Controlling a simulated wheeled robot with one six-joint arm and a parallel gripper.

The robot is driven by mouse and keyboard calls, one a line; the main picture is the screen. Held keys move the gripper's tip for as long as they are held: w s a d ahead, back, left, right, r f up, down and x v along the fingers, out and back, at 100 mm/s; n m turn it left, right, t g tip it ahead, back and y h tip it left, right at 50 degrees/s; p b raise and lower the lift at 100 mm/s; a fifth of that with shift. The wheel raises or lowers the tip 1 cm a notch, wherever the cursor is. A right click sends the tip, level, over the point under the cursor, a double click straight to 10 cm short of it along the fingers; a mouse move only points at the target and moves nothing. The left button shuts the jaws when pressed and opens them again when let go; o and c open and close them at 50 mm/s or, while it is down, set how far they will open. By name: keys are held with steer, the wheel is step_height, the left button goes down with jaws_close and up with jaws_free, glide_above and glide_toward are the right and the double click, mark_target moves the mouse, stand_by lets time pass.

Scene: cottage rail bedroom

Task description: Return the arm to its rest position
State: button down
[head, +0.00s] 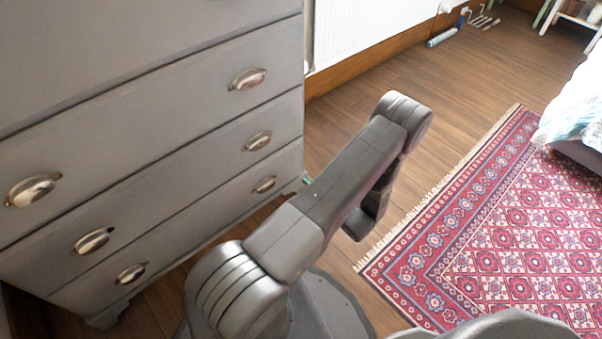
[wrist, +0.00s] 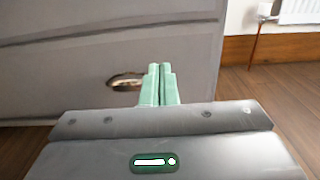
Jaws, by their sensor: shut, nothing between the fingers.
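My gripper (wrist: 160,72) shows in the wrist view with its two pale green fingers together and nothing between them. A grey drawer front with a metal cup handle (wrist: 125,81) is behind the fingers; I cannot tell how far off it is. In the head view my arm (head: 335,185) rises from my base, bends at the elbow at upper right and folds back down. The gripper itself is mostly hidden behind the arm there.
A grey chest of drawers (head: 150,115) with several cup handles stands close on the left. A red patterned rug (head: 510,225) and a bed corner (head: 580,110) are at right. A white radiator (head: 370,25) is on the far wall. Wooden floor (head: 440,90) is clear between.

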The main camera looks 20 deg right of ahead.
mark_target(279, 156)
steer(key=shift+s+d, duration=0.15)
steer(key=shift+s, duration=0.25)
steer(key=b+x, duration=0.1)
steer(key=x, duration=1.2)
steer(key=shift+w+a+b, duration=0.25)
steer(key=shift+w+b, duration=0.1)
steer(key=shift+b, duration=0.05)
